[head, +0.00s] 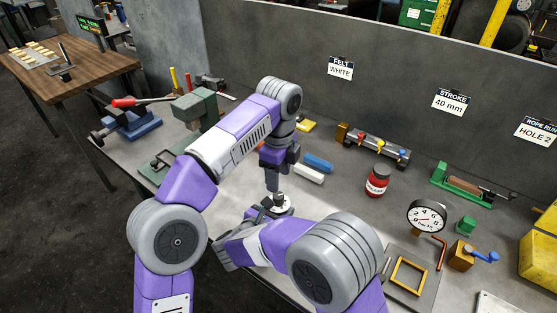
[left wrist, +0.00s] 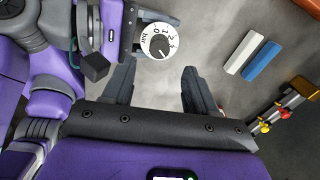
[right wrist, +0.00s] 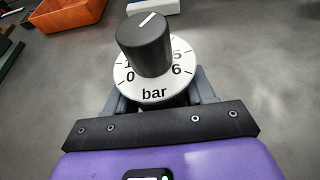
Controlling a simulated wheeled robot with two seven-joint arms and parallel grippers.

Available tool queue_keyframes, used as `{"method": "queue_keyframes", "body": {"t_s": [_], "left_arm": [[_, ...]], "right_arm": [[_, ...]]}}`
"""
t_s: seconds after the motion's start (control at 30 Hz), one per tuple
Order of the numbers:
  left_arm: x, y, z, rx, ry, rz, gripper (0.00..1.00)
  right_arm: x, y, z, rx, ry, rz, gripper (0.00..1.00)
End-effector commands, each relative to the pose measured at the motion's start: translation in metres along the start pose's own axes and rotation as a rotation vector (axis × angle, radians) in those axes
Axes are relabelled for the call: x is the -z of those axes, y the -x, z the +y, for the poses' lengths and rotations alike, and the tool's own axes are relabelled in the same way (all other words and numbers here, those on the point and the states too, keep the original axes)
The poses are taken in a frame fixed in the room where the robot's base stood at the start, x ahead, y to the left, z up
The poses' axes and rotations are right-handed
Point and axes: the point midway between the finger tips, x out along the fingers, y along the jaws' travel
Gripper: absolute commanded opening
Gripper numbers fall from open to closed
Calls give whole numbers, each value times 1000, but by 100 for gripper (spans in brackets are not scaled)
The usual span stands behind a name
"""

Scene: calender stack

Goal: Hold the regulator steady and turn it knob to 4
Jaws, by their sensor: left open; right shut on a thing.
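The regulator (head: 281,204) is a white round dial with a black knob, marked "bar". In the right wrist view the dial (right wrist: 154,94) shows 0, 1, 5 and 6, and the tall knob (right wrist: 145,52) hides the middle numbers. The white line on the knob's top slants up and slightly right; its exact reading is unclear. My right gripper (right wrist: 158,100) is shut on the regulator below the dial. My left gripper (left wrist: 156,75) is open and empty; in the left wrist view the dial (left wrist: 170,30) lies just beyond its fingertips. In the head view it is above the regulator.
A white block (head: 308,173) and a blue block (head: 318,162) lie behind the regulator. A red jar (head: 377,182), a round gauge (head: 427,216) and a wooden frame (head: 408,276) stand to the right. A green vise-like tool (head: 195,106) is at the left. A grey wall backs the bench.

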Motion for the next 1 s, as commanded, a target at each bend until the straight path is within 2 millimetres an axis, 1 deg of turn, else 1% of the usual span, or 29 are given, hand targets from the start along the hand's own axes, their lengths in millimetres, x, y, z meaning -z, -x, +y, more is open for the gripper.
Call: {"method": "queue_keyframes", "body": {"t_s": [0.03, 0.13, 0.4, 0.6, 0.97, 1.0], "left_arm": [[1, 8, -1, 2, -1, 0, 57], [1, 23, 0, 2, 0, 1, 57], [0, 44, -1, -1, 0, 0, 57], [0, 50, 0, -2, 0, -1, 57], [0, 50, 0, -2, 0, -1, 57], [0, 50, 0, -2, 0, 0, 57]], "right_arm": [[-1, 0, 0, -1, -1, -2, 2], [-1, 0, 0, -1, -1, -2, 2], [-1, 0, 0, -1, -1, -2, 2], [-1, 0, 0, 0, -1, -2, 2], [-1, 0, 0, 0, -1, -2, 2], [-1, 0, 0, 0, -1, -2, 58]]}}
